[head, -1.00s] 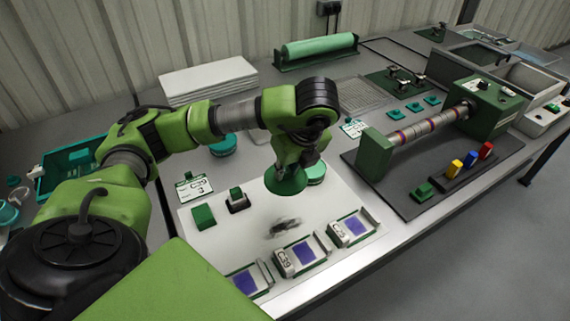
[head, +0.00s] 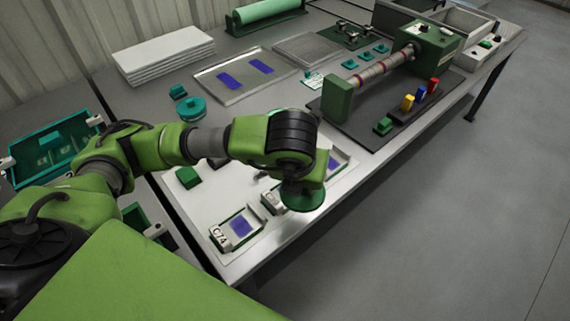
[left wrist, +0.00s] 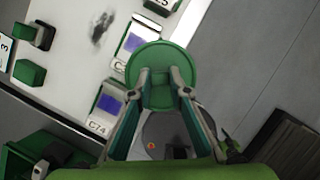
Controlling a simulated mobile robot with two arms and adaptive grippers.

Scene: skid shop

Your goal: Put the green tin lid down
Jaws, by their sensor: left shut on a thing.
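My left gripper (head: 303,184) is shut on the green tin lid (head: 304,201), a round disc held flat by its raised middle. In the left wrist view, the lid (left wrist: 160,52) spreads beyond the two fingertips (left wrist: 160,84). It is in the air at the front edge of the bench, partly covering a labelled frame with a blue-purple pad. Part of the lid shows against the grey floor. A round teal tin (head: 192,107) stands farther back on the bench. My right gripper is not in view.
A frame labelled C74 (head: 242,228) stands on the white sheet (head: 185,206), near a green block (head: 187,177). A metal tray (head: 226,94) with two purple patches lies behind. A roller machine (head: 378,72) stands at right. Several teal pieces lie between.

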